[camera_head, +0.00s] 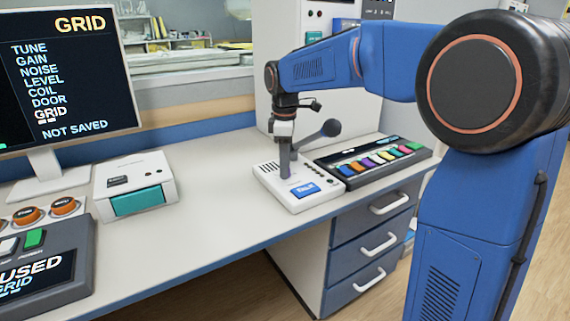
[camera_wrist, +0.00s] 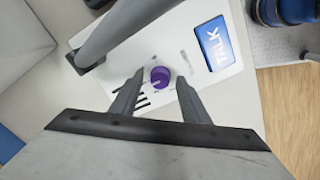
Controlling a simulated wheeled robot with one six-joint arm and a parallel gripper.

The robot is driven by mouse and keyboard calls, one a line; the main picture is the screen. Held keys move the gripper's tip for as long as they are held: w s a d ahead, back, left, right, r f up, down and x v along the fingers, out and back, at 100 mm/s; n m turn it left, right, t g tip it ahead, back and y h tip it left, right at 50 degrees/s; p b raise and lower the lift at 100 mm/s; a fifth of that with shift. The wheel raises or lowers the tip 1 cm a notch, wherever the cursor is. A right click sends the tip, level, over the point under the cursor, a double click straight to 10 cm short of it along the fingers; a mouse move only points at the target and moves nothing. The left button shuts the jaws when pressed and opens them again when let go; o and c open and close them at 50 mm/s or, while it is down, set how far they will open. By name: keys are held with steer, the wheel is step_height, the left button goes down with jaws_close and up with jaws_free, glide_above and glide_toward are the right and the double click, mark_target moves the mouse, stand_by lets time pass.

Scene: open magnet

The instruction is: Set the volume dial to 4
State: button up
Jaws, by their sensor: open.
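The volume dial is a small purple knob (camera_wrist: 160,76) on the top of a white intercom unit (camera_wrist: 185,28), seen in the wrist view. Its number marks and pointer are too small to read. My gripper (camera_wrist: 159,81) is open, with one finger on each side of the knob; I cannot tell whether either finger touches it. In the head view the intercom (camera_head: 268,178) stands on the desk, with my gripper (camera_head: 287,168) pointing down over it. The knob is not discernible there.
The intercom's blue TALK button (camera_head: 306,190) lies close to the gripper, and its grey gooseneck microphone (camera_head: 330,128) rises just beside it. A panel of coloured keys (camera_head: 375,160) stands to the right. A white box with a green front (camera_head: 137,190) stands left; bare desk lies between.

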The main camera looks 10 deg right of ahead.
steer(key=c, duration=1.1)
steer(key=shift+o, duration=0.2)
steer(key=m, duration=0.4)
steer(key=shift+m, duration=0.4)
steer(key=m, duration=0.4)
steer(key=shift+m, duration=0.4)
steer(key=o, duration=1.1)
steer(key=shift+c, duration=0.2)
